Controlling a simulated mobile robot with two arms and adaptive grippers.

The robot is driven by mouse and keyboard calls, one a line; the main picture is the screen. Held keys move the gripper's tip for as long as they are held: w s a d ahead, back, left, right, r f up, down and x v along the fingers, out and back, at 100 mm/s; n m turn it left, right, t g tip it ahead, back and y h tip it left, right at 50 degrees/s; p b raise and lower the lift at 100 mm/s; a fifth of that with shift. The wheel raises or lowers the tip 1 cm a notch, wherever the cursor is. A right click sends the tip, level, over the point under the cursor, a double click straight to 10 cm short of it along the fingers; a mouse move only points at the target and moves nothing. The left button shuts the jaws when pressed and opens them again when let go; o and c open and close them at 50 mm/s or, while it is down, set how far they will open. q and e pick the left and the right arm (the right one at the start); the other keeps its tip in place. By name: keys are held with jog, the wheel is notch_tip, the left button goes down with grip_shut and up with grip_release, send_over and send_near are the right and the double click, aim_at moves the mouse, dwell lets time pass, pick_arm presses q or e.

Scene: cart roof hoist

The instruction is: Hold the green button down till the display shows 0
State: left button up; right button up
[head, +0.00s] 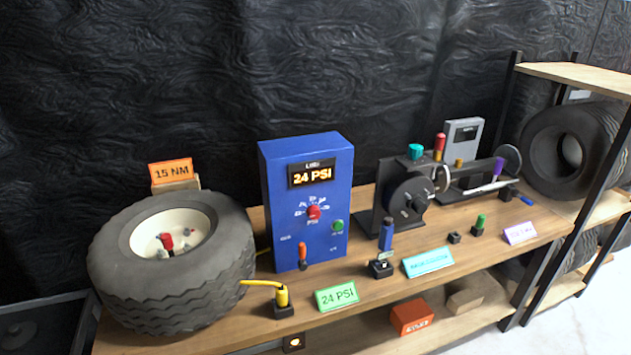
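The green button (338,225) sits on the front of an upright blue box (271,214), right of a red knob (313,213). The display (312,174) near the top of the box reads 24 PSI in orange figures. Small print around the knob and button is too small to read. Nothing touches the button. Neither of my grippers is in view.
The box stands on a wooden bench (380,296). A large tire (170,292) lies left of it. A black machine (408,197) stands to the right.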

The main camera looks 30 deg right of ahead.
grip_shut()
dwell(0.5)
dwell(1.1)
